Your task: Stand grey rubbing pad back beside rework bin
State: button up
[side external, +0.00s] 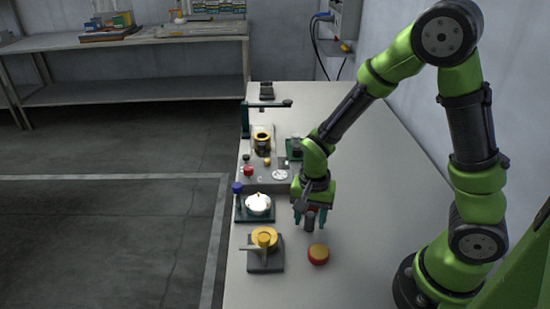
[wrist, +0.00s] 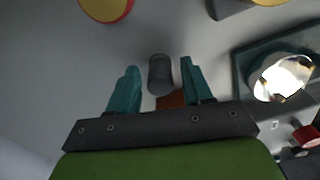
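A dark grey cylindrical piece (wrist: 161,76), which looks like the grey rubbing pad, is between my gripper's fingers in the wrist view. It also shows upright below my gripper in the side external view (side external: 309,223). A reddish-brown part (wrist: 171,100) adjoins it; I cannot tell whether they are one piece. My gripper (wrist: 161,80) has teal fingers, one on each side, with visible gaps to the grey piece. In the side external view my gripper (side external: 309,219) points down low over the table. I cannot tell which thing is the rework bin.
A red and yellow round piece (side external: 318,254) is just in front of my gripper. A yellow-topped fixture (side external: 264,240) and a bright white dish on a teal base (side external: 258,204) stand to the left. A green box (side external: 294,149) is behind. The table's right side is clear.

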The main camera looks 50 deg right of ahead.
notch_tip(320, 180, up, 12)
notch_tip(320, 180, up, 7)
jog(key=n+t+y, duration=0.2)
jog(key=n+t, duration=0.2)
send_over(311, 215)
jog(key=s, duration=0.4)
jog(key=s+r+n+t, duration=0.1)
jog(key=r+n, duration=0.1)
jog(key=s+a+r+n+t, duration=0.1)
jog(key=s+r+n+t, duration=0.1)
jog(key=shift+s+r, duration=0.1)
